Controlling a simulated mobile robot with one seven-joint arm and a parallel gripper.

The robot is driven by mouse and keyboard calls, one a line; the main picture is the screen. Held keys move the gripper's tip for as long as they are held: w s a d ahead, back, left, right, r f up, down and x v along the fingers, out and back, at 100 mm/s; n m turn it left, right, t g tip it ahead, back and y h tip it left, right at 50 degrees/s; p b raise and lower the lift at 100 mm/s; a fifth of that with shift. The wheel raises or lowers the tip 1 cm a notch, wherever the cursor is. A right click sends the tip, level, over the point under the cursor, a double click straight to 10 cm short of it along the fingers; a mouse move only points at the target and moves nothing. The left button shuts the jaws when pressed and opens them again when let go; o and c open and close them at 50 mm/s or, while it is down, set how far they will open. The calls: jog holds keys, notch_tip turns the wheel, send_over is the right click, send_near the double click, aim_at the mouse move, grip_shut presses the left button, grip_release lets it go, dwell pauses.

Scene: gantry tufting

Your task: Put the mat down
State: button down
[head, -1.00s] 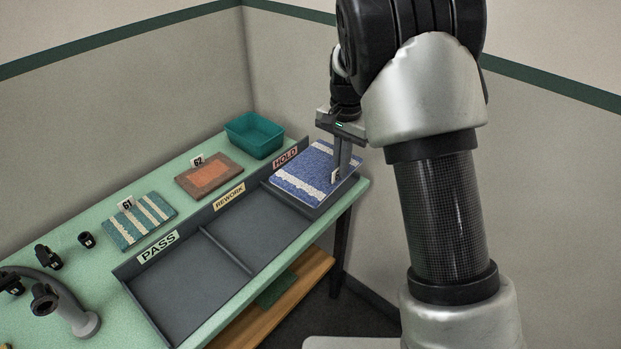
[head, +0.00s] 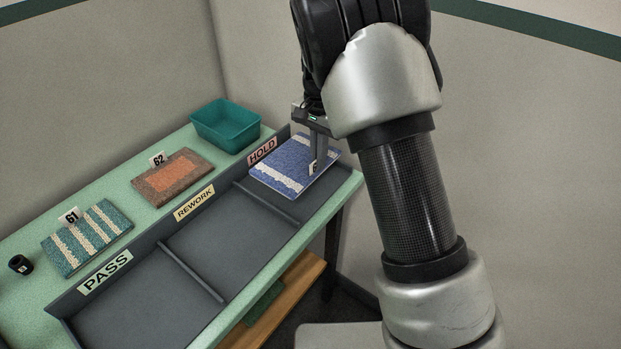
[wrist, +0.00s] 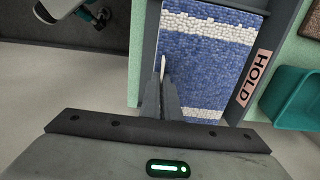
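The blue mat with cream bands (head: 288,167) is in the HOLD bay at the far end of the grey sorting tray (head: 211,239). It looks flat; I cannot tell if its whole underside touches the bay floor. In the wrist view the mat (wrist: 205,65) fills most of the bay beside the HOLD label (wrist: 256,75). My gripper (head: 314,166) is over the mat's near side, fingers pointing down. The tag's number is partly hidden.
The REWORK and PASS bays are empty. Behind the tray lie a teal striped mat tagged 61 (head: 87,238) and an orange-brown mat tagged 62 (head: 173,178). A teal bin (head: 226,125) stands by the HOLD label. A small black object (head: 20,264) is at left.

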aim_at(318, 175)
jog(key=shift+w+f, duration=0.1)
jog(key=shift+f, duration=2.95)
jog(key=shift+f, duration=0.15)
jog(key=c, duration=2)
grip_release()
